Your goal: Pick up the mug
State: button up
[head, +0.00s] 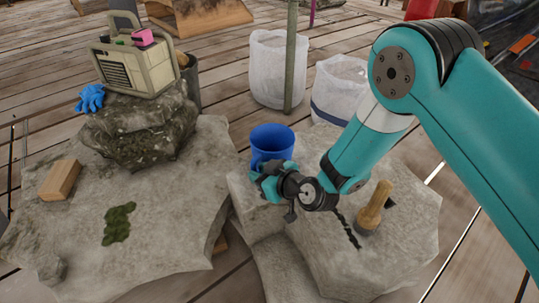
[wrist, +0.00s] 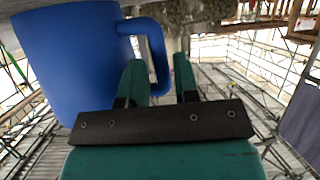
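The blue mug (head: 272,140) stands upright on the pale rock slab at the centre of the head view. In the wrist view the mug (wrist: 68,60) fills the upper left, with its handle toward the right. My gripper (head: 262,176) is at the near side of the mug, partly covering its lower part. In the wrist view the two green fingers of my gripper (wrist: 160,75) are apart. The outer bar of the handle lies between them, with the left finger at the handle's opening. A small gap shows beside the right finger, so the gripper does not look shut on the handle.
A wooden-handled tool (head: 374,207) stands on the same slab (head: 330,250), right of my gripper. White sacks (head: 279,68) and a thin pole (head: 291,55) are behind the mug. A radio (head: 135,65), blue gloves (head: 90,98) and a wood block (head: 59,180) are on rocks at left.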

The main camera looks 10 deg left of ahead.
jog(key=shift+x, duration=1.4)
jog(key=shift+f, duration=0.1)
grip_shut()
jog(key=shift+r, duration=0.25)
